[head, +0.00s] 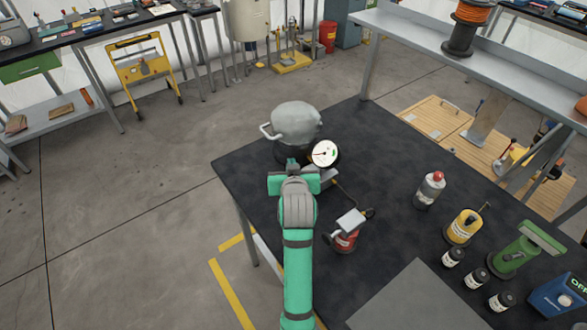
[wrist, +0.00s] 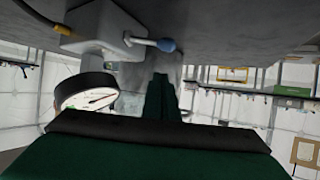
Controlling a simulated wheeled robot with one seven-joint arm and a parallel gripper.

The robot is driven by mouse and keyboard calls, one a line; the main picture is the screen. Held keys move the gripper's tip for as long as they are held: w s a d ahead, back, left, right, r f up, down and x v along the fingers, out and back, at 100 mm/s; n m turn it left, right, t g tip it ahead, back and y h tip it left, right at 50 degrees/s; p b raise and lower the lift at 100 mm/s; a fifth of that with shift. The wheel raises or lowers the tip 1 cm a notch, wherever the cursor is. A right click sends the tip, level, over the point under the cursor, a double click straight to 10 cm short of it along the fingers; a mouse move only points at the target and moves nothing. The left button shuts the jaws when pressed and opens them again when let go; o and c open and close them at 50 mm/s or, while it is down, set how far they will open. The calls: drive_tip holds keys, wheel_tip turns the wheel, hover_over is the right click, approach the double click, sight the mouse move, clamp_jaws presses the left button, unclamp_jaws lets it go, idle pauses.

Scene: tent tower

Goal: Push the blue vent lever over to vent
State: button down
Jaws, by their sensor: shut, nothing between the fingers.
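The blue-tipped vent lever (wrist: 164,45) shows in the wrist view, its short metal stem reaching right from a pale grey box (wrist: 104,38). My gripper's dark green fingers (wrist: 160,82) are shut and empty, just below the blue tip in that picture; I cannot tell whether they touch it. In the head view my gripper (head: 292,164) is over the black table, beside the round white gauge (head: 323,153) and in front of the grey lidded pot (head: 296,124). The lever is not visible there. The gauge (wrist: 88,95) also shows left of my fingers in the wrist view.
A red canister with a grey top (head: 346,229) stands on the black table (head: 385,170), right of my arm. A grey bottle with a red cap (head: 429,190) and a yellow can (head: 463,227) stand farther right. The table between pot and bottle is mostly clear.

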drive_tip(key=shift+s+d+f, duration=0.15)
drive_tip(key=shift+s+f, duration=0.35)
drive_tip(key=shift+s, duration=0.1)
drive_tip(key=shift+s+d+f, duration=0.15)
drive_tip(key=shift+s+f, duration=0.35)
drive_tip(key=shift+s, duration=0.05)
drive_tip(key=shift+s+f, duration=0.15)
drive_tip(key=shift+s+a+f, duration=0.1)
drive_tip(key=shift+a, duration=0.35)
drive_tip(key=shift+d, duration=0.4)
drive_tip(key=shift+a, duration=0.2)
drive_tip(key=shift+d, duration=0.1)
drive_tip(key=shift+s+d, duration=0.15)
drive_tip(key=shift+d, duration=0.05)
drive_tip(key=shift+a, duration=0.1)
